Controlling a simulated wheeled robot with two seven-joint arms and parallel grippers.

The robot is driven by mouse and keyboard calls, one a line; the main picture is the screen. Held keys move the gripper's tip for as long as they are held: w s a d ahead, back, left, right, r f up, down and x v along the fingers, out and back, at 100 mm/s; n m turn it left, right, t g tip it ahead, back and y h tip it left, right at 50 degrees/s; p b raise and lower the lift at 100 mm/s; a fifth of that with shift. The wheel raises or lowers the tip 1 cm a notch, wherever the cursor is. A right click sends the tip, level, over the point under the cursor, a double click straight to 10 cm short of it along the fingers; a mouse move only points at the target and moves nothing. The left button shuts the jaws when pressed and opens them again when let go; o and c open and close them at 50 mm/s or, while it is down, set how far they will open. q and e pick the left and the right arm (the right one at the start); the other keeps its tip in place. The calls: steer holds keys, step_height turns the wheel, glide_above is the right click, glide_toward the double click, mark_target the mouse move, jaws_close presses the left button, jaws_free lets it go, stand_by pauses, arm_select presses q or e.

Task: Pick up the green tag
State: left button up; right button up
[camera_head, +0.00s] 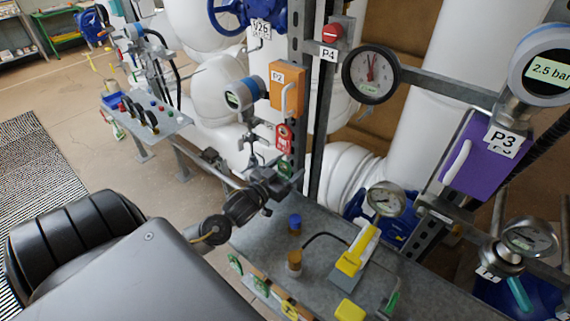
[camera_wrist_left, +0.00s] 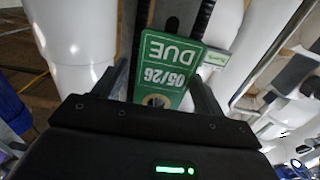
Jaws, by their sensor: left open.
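A green tag (camera_wrist_left: 168,62) with white lettering "DUE 05/26", upside down in the left wrist view, hangs between the fingers of my left gripper (camera_wrist_left: 160,78). The fingers are open, one on each side of its lower part. A gap shows beside the tag, and I cannot tell whether either finger touches it. In the head view the green tag (camera_head: 285,169) is small and partly hidden, just beyond my left gripper (camera_head: 276,184). My right gripper is not in view.
A red tag (camera_head: 284,137) and an orange box (camera_head: 289,86) are above the green tag, by a metal post. Below is a grey bench (camera_head: 325,225) with a yellow tool (camera_head: 357,250) and small bottles. Gauges and a purple box (camera_head: 485,157) stand right.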

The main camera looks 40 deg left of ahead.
arm_select(q)
steer(key=shift+w, duration=0.35)
steer(key=c, duration=1)
steer(key=shift+c, duration=0.2)
steer(key=shift+r+b, duration=0.1)
steer(key=shift+b, duration=0.35)
steer(key=s+b, duration=0.4)
steer(key=s, duration=1.4)
steer(key=shift+d+r, duration=0.2)
